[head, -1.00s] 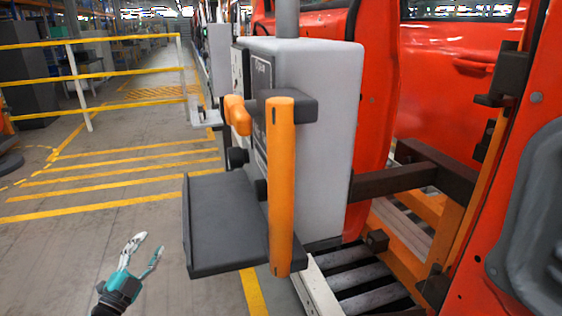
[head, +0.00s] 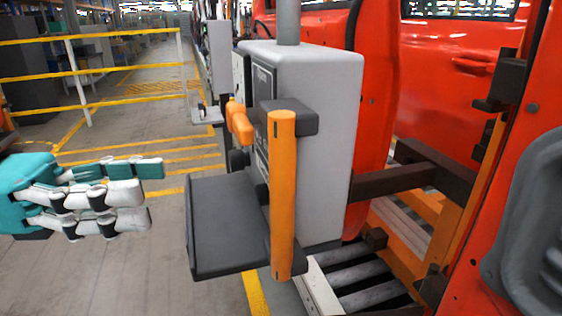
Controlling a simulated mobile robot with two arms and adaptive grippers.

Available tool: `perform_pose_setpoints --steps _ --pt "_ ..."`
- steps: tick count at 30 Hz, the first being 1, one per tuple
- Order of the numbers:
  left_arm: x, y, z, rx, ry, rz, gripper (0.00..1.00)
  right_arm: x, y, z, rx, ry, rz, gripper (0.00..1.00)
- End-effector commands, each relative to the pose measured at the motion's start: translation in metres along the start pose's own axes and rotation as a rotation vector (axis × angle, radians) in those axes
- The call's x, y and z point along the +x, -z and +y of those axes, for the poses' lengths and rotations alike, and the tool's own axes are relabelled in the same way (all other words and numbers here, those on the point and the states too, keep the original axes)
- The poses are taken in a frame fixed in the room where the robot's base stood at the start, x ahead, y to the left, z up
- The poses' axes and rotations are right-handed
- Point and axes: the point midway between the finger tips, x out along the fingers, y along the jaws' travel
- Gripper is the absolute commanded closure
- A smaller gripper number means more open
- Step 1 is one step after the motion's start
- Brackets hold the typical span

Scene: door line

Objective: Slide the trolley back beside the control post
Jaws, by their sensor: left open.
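A grey control box (head: 325,150) hangs on a grey post (head: 287,20) in the middle of the head view. On its near side is an upright orange handle bar (head: 282,200) on a dark bracket, with a smaller orange grip (head: 238,122) behind it. A dark shelf (head: 225,225) juts out to the left below. I cannot tell for sure which part is the trolley. My left gripper (head: 152,193) is open and empty at the left, its fingers pointing right, apart from the shelf and the handle. My right gripper is not in view.
Red car bodywork (head: 450,60) and a dark-and-orange frame (head: 430,170) fill the right side. Dark rollers (head: 365,295) lie low beneath the box. Yellow railings (head: 100,73) stand at the back left. The floor (head: 110,275) left of the shelf is clear.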

Motion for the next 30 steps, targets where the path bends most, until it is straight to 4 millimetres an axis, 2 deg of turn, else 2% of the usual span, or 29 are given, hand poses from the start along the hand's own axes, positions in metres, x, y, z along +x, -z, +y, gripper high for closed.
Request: perform_pose_setpoints --steps 1,15,21,30 --pt "0.012 -0.005 -0.001 -0.001 0.005 0.000 0.53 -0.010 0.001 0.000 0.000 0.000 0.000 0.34" --pt "0.111 -0.006 -0.001 -0.004 0.006 -0.006 0.53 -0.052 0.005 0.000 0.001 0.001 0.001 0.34" --pt "0.133 -0.003 0.000 -0.004 0.004 -0.004 0.53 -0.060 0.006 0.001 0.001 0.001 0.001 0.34" --pt "0.139 -0.001 0.000 -0.004 0.001 -0.003 0.53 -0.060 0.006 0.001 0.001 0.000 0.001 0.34"
